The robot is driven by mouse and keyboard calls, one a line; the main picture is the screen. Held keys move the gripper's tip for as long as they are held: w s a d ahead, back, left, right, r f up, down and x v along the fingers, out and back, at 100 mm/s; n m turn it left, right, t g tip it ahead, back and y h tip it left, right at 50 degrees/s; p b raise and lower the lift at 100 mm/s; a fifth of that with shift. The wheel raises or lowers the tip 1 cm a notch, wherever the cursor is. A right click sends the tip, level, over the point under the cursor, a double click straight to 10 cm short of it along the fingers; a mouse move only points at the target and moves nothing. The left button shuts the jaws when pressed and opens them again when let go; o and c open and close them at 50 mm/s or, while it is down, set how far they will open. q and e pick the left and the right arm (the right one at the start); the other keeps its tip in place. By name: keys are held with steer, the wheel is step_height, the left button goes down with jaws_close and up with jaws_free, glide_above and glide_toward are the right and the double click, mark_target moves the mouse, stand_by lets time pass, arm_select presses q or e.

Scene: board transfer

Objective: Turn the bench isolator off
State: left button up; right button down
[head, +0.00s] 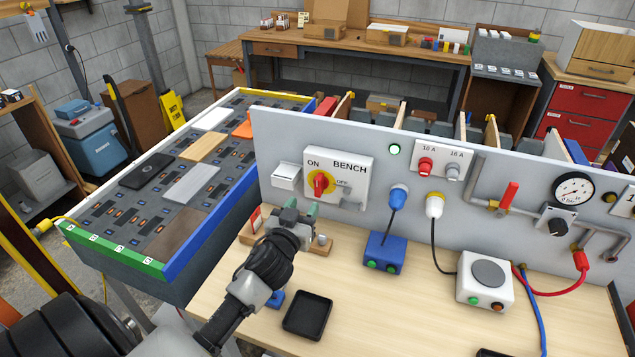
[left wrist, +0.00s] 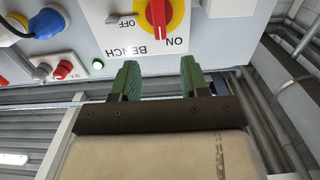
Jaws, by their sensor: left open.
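The bench isolator is a white box (head: 352,165) marked BENCH on the grey upright panel. Its red handle (head: 320,184) sits on a yellow disc, with ON above and OFF to the right. In the left wrist view, upside down, the red handle (left wrist: 157,14) points towards the ON mark. My left gripper (head: 294,208) is just below the isolator, in front of the panel. Its green fingers (left wrist: 158,80) are apart with nothing between them, and clear of the handle. My right gripper is not in view.
A green lamp (head: 394,149) glows right of the isolator. Blue (head: 398,197) and white (head: 434,205) plugs with cables are farther right. A blue box (head: 385,253), a black tray (head: 307,315) and a white device (head: 484,279) stand on the bench. A white switch box (head: 285,177) is left.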

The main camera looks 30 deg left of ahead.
mark_target(317, 184)
arm_select(q)
steer(key=p+x, duration=0.1)
steer(key=x, duration=0.9)
steer(key=shift+f+p, duration=0.1)
steer(key=shift+p, duration=0.25)
jaws_close()
